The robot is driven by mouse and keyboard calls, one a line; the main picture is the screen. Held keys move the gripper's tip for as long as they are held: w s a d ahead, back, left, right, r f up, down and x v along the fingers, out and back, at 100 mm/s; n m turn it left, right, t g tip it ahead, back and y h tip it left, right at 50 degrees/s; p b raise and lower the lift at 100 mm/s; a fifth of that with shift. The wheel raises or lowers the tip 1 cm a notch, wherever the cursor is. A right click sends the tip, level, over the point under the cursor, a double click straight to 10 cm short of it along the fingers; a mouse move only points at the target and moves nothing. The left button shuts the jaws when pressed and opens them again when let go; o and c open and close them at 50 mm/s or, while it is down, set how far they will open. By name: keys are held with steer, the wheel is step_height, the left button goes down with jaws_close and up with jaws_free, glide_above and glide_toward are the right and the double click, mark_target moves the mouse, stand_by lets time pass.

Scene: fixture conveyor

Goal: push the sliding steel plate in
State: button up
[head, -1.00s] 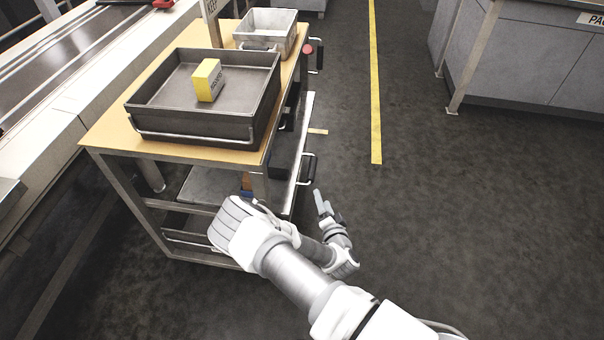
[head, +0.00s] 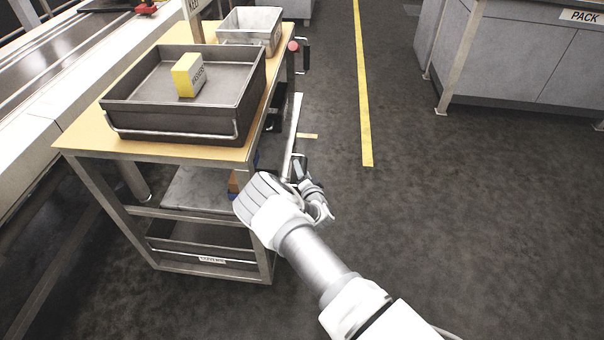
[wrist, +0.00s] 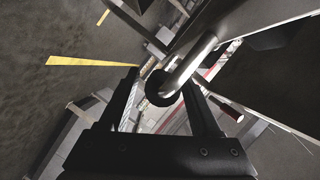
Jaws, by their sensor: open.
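The sliding steel plate (head: 293,128) shows as a pale strip sticking out past the right side of the cart, below its wooden top. Its bar handle (wrist: 192,66) is on the outer edge. My gripper (head: 299,168) is at this handle, beside the cart, partly hidden by my own wrist in the head view. In the wrist view, my gripper (wrist: 165,88) is open, with a finger on each side of the handle's curved end. I cannot tell whether the fingers touch the bar.
The cart's wooden top (head: 180,150) carries a dark tray (head: 175,125) with a yellow box (head: 187,77) in it, and a grey bin (head: 248,32) behind. A red knob (head: 293,46) sticks out at the back right. Open floor lies to the right.

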steer(key=shift+w+a+f, duration=0.1)
steer(key=shift+w, duration=0.3)
jaws_close()
stand_by(1.3)
